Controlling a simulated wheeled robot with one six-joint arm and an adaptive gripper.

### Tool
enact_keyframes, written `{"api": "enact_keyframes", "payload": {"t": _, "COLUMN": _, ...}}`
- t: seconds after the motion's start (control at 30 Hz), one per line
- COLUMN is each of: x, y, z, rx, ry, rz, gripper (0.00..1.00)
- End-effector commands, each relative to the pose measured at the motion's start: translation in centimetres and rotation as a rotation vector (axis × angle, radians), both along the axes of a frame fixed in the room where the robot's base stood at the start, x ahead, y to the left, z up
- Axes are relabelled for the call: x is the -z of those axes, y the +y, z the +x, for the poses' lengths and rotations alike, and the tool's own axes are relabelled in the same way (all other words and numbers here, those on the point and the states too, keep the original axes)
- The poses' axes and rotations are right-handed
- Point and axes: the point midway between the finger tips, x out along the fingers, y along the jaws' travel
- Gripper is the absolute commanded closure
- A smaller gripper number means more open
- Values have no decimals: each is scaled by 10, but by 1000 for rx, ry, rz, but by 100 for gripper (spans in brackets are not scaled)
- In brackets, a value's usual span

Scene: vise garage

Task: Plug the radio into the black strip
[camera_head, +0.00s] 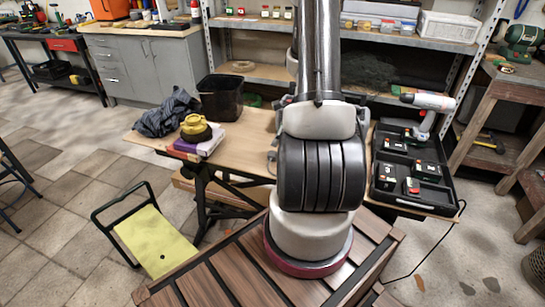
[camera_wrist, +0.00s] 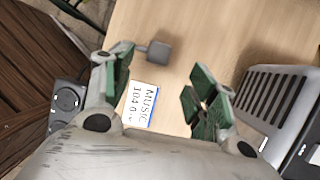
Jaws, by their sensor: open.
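My gripper (camera_wrist: 160,80) is open over the wooden worktop, its green-padded fingers apart with nothing held between them. A small grey block (camera_wrist: 155,50), perhaps a plug, lies just beyond the left finger in the wrist view. A card (camera_wrist: 143,105) reading "MUSIC 104.0" lies between and below the fingers. A dark piece with a round face (camera_wrist: 66,100), perhaps part of the black strip, is left of the gripper. A grey ribbed object (camera_wrist: 268,100), possibly the radio, is at the right; I cannot tell for sure. In the head view my arm hides this area.
A black case (camera_head: 412,180) with battery packs and a drill (camera_head: 428,103) stands on the bench's right. A black bin (camera_head: 220,97), dark cloth (camera_head: 168,113) and yellow item (camera_head: 195,128) are on the left.

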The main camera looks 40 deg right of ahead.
Motion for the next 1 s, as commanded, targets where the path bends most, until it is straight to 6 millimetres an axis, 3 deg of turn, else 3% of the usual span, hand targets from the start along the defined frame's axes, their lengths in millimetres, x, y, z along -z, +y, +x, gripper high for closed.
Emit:
{"api": "enact_keyframes", "payload": {"t": 0.33, "x": 22, "y": 6, "z": 8, "rx": -4, "ry": 0, "rz": 1, "gripper": 42}}
{"api": "enact_keyframes", "payload": {"t": 0.67, "x": 27, "y": 7, "z": 9, "rx": -4, "ry": 0, "rz": 0, "gripper": 42}}
{"api": "enact_keyframes", "payload": {"t": 1.0, "x": 68, "y": 18, "z": 23, "rx": -5, "ry": 0, "rz": 0, "gripper": 42}}
